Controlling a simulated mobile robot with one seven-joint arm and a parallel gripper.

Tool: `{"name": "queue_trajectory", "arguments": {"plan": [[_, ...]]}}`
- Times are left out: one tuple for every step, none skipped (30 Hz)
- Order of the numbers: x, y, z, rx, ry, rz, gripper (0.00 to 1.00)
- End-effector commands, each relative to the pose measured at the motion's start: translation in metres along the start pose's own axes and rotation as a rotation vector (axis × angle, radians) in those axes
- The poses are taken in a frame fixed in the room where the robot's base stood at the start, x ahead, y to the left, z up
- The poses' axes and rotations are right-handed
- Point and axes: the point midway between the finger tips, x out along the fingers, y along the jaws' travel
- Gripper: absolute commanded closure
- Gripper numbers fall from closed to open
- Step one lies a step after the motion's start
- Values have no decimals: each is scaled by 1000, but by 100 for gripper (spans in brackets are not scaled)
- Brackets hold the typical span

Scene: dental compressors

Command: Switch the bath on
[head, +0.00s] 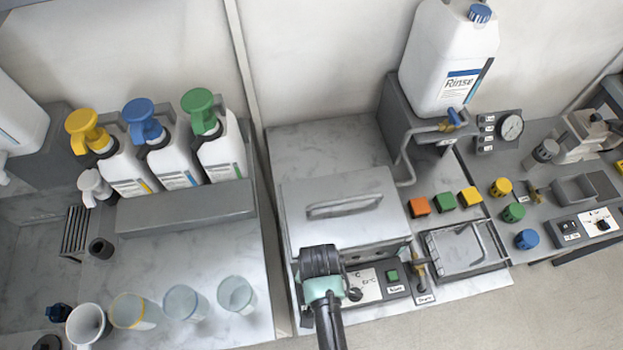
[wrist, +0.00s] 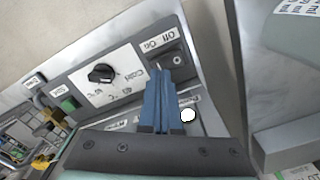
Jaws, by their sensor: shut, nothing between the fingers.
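The bath (head: 342,232) is a grey box with a handled lid, shut, at the middle of the head view. Its front panel (head: 368,287) carries a dial and a green button. In the wrist view the panel shows the black dial (wrist: 101,73), the green button (wrist: 68,103) and a dark switch (wrist: 177,58) labelled Off and On. My gripper (wrist: 157,72) is shut and empty, its blue fingers pointing at the panel, with the tips by the switch's lower left side. I cannot tell whether they touch it. In the head view my arm hides the switch and fingertips.
A brass tap (head: 419,262) and a wire-basket tray (head: 465,248) stand right of the panel. Orange, green and yellow blocks (head: 445,200) lie behind. Several cups (head: 185,303) and pump bottles (head: 170,160) stand on the left bench. The floor in front is clear.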

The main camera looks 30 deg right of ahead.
Motion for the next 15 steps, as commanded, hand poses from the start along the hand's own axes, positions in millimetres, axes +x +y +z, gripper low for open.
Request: {"name": "queue_trajectory", "arguments": {"plan": [[-8, 0, 0, 0, 0, 0, 100], [-11, 0, 0, 0, 0, 0, 100], [-14, 0, 0, 0, 0, 0, 100], [-16, 0, 0, 0, 0, 0, 100], [-18, 0, 0, 0, 0, 0, 100], [-21, 0, 0, 0, 0, 0, 100], [-23, 0, 0, 0, 0, 0, 100], [-26, 0, 0, 0, 0, 0, 100], [-29, 0, 0, 0, 0, 0, 100], [-31, 0, 0, 0, 0, 0, 100], [-33, 0, 0, 0, 0, 0, 100], [-36, 0, 0, 0, 0, 0, 100], [-38, 0, 0, 0, 0, 0, 100], [-41, 0, 0, 0, 0, 0, 100], [-44, 0, 0, 0, 0, 0, 100]]}}
